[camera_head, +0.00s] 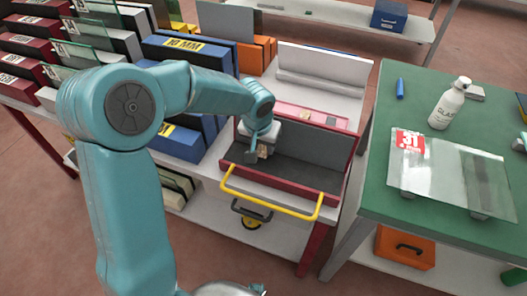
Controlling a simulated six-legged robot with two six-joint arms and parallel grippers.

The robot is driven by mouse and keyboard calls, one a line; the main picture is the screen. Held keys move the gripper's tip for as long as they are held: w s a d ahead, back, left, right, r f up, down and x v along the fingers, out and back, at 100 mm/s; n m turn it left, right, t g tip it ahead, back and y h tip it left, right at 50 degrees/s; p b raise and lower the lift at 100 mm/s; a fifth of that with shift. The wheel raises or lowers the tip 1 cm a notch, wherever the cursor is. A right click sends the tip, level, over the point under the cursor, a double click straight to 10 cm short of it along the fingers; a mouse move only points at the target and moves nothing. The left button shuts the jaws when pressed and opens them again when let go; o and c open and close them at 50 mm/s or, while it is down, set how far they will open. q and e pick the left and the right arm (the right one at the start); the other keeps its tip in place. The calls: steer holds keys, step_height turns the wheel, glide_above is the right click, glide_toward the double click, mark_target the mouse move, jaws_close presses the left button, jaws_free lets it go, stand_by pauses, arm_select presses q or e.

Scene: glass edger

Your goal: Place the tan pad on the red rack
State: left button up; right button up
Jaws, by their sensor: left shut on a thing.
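My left gripper (259,151) reaches down into the open drawer (311,165) of the cart in the middle. It is shut on a small tan piece, the tan pad (264,152), mostly hidden by the fingers. I cannot tell whether the pad touches the drawer floor. Dark red racks (23,66) with white labels stand in a row on the shelf at the left, far from the gripper. A small grey and teal part at the right edge may be my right gripper (521,142); its jaws are not clear.
Blue racks (188,52), one marked 10 MM, and an orange rack (262,53) stand left of and behind the drawer. A yellow handle (272,207) fronts the drawer. The green table (385,125) holds a white bottle (447,106) and a glass sheet (455,172).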

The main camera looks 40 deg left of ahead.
mark_target(262, 149)
arm_select(q)
steer(key=x, duration=0.3)
steer(key=shift+s, duration=0.3)
steer(key=shift+d, duration=0.1)
steer(key=shift+s, duration=0.1)
steer(key=shift+f+b, duration=0.15)
steer(key=shift+b, duration=0.25)
steer(key=o, duration=1)
